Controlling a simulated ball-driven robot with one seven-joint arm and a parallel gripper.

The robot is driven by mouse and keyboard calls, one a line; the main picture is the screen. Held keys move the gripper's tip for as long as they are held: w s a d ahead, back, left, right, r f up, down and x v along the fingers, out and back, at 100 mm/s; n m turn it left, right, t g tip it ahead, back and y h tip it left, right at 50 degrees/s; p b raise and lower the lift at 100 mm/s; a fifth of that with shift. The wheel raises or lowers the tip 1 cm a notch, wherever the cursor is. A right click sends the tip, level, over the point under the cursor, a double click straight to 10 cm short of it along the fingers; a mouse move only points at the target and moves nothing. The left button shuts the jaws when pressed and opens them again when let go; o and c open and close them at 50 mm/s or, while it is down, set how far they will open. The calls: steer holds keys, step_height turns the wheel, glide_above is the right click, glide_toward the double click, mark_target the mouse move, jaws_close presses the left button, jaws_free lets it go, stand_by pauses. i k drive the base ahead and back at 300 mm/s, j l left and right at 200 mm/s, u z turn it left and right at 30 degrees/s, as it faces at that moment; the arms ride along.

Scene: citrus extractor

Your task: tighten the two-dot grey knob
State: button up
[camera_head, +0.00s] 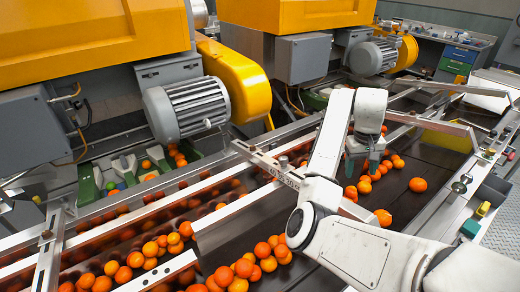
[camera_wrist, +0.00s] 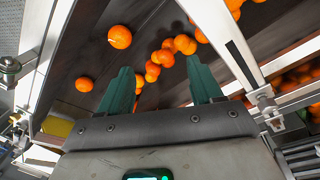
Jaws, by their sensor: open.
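My gripper (camera_head: 363,166) is above the dark conveyor belt in the head view, among oranges. In the wrist view its two green fingers (camera_wrist: 159,66) are spread apart with nothing held between them. Grey knobs show along the metal rails: one (camera_head: 458,187) on the right rail and one (camera_head: 284,161) on the crossbar left of the gripper. The wrist view shows a round metal knob (camera_wrist: 9,67) at the left edge, well away from the fingers. Dots are too small to make out, so I cannot tell which knob has two.
Loose oranges (camera_head: 417,185) lie on the dark belt (camera_head: 415,207), with more in the left lanes. Metal rails and crossbars (camera_head: 431,122) run around the belt. Yellow machines with a grey motor (camera_head: 187,108) stand behind. A teal block (camera_head: 470,228) sits at the right rail.

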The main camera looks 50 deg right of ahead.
mark_target(283, 161)
steer(key=i, duration=0.95)
